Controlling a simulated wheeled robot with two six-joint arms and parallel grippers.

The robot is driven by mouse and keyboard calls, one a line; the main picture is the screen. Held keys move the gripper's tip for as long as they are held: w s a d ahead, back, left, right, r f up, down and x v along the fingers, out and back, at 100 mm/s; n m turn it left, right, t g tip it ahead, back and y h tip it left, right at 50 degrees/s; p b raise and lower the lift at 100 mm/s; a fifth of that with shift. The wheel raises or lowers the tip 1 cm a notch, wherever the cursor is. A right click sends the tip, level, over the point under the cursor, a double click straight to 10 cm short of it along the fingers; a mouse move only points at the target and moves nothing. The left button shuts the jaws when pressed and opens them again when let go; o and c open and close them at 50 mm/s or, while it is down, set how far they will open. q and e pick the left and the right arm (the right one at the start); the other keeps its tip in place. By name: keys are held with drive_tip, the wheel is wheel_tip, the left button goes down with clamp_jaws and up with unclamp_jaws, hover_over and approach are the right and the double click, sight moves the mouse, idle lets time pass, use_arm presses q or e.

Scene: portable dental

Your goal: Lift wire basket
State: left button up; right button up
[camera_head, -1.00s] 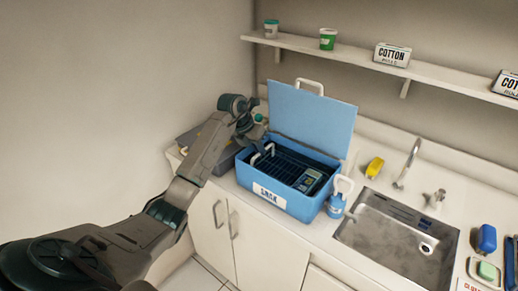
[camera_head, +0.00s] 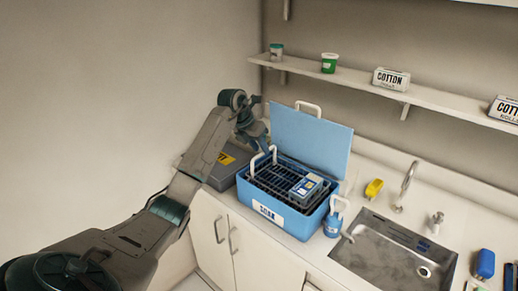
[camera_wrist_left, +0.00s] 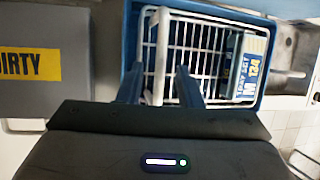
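The wire basket (camera_head: 262,181) is a dark rack inside the blue box labelled SOAK (camera_head: 243,192); its top shows near the box rim. A blue and grey labelled packet (camera_head: 306,186) lies in its right part. In the left wrist view the basket shows as a white grid (camera_wrist_left: 196,45), with the packet (camera_wrist_left: 245,68) at its right. My left gripper (camera_head: 264,150) is at the white basket handle (camera_head: 273,153). In the left wrist view, the handle (camera_wrist_left: 161,50) runs between the two fingers (camera_wrist_left: 158,84). The contact itself is partly hidden. My right gripper is not in view.
The box's blue lid (camera_head: 312,140) stands open behind. A grey DIRTY container (camera_head: 222,170) is close on the left. A blue bottle (camera_head: 333,225) stands at the box's right, before the sink (camera_head: 385,255). A shelf (camera_head: 360,85) runs above.

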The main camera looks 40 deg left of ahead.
use_arm(q)
drive_tip(key=shift+d+f, duration=0.1)
drive_tip(key=shift+f, duration=0.05)
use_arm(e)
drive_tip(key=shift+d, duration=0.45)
